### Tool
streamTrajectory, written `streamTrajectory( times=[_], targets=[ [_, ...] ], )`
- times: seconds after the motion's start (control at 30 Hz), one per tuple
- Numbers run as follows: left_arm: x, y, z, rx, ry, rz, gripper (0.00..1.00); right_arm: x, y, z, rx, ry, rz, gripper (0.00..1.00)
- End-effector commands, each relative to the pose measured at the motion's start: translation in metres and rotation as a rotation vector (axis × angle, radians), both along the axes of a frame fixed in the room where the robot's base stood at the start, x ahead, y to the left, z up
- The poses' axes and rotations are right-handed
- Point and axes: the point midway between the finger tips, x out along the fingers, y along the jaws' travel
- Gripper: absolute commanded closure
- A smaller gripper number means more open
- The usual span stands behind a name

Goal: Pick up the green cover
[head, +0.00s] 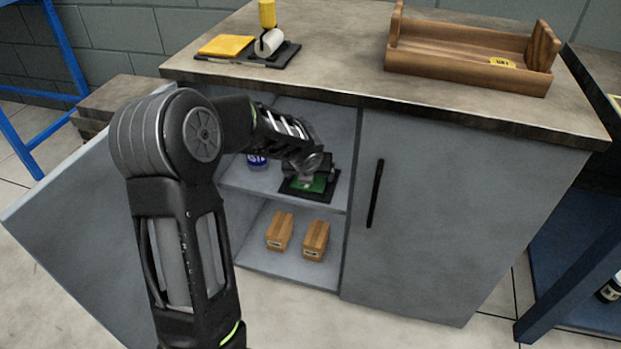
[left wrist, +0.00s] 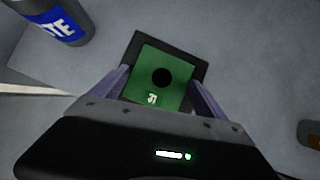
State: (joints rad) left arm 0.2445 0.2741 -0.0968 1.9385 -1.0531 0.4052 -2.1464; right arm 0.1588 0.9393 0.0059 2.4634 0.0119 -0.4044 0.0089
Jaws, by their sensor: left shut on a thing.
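The green cover (head: 313,183) is a flat green plate with a dark round spot. It is on the cabinet's upper shelf, within the outline of a black tray (head: 329,191). In the left wrist view the green cover (left wrist: 165,67) lies between the two fingers, with the black tray's rim (left wrist: 198,70) around its far end. My left gripper (head: 309,177) reaches into the open cabinet and is shut on the cover; its fingers (left wrist: 158,88) are at the cover's two sides. I cannot tell whether the cover is lifted off the tray. My right gripper is out of view.
A blue-labelled can (head: 257,161) stands on the same shelf, left of the tray. Two brown boxes (head: 279,231) are on the lower shelf. The open door (head: 75,220) is at left, the closed door (head: 440,210) at right.

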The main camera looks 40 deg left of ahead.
Motion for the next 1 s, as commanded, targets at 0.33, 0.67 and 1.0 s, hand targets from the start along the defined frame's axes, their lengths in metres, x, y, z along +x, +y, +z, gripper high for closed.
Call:
streamTrajectory(
  times=[0.33,0.67,1.0],
  targets=[
    [0.0,0.0,0.001,0.001,-0.001,0.0,0.57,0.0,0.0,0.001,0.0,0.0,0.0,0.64],
    [0.0,0.0,0.021,0.0,-0.001,0.001,0.57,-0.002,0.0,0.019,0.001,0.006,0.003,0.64],
    [-0.03,-0.019,0.036,0.0,-0.001,-0.003,0.57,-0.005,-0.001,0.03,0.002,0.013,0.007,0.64]
  ],
)
